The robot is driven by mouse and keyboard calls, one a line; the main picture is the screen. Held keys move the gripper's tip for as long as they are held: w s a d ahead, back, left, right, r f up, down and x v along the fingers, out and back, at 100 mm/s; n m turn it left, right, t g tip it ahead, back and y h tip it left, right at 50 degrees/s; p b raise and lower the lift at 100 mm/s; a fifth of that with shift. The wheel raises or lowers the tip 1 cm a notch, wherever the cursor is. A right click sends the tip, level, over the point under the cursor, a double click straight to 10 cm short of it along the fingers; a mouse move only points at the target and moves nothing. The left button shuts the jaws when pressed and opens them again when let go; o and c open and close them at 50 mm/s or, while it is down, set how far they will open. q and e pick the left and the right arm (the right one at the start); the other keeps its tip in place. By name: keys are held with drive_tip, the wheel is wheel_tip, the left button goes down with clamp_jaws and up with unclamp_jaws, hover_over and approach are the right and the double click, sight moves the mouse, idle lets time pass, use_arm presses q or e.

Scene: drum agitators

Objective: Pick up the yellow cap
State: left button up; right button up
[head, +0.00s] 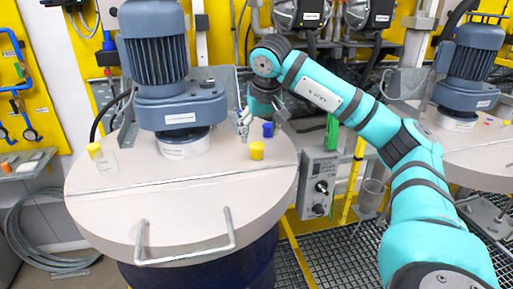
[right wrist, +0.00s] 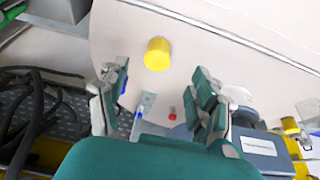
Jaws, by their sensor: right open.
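The yellow cap (head: 257,150) stands on the round pale drum lid (head: 160,210), near the lid's right side. In the right wrist view the yellow cap (right wrist: 157,54) shows just beyond the fingertips, roughly between their lines. My right gripper (head: 261,122) is above the lid, behind the cap and pointing down. Its two fingers stand apart with nothing between them in the right wrist view (right wrist: 162,78). It is not touching the cap as far as I can see. My left gripper is not in view.
A blue piece (head: 267,130) sits just behind the cap, close to the gripper. A blue-grey motor (head: 165,85) rises from the lid's middle. The lid's front has a metal handle (head: 187,257).

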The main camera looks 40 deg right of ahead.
sight(257, 145)
drive_tip(key=x, duration=0.3)
drive_tip(key=shift+r, duration=0.1)
drive_tip(key=shift+w+p, duration=0.1)
drive_tip(key=shift+p, duration=0.25)
drive_tip(key=x, duration=0.1)
drive_tip(key=p+x, duration=0.1)
drive_tip(key=x, duration=0.2)
drive_tip(key=shift+w+d+f+p, duration=0.2)
drive_tip(key=shift+d+f+p, duration=0.1)
drive_tip(key=shift+d+p, duration=0.1)
drive_tip(key=shift+f, duration=0.2)
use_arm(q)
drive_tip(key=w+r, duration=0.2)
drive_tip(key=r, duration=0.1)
use_arm(e)
drive_tip(key=c, duration=1)
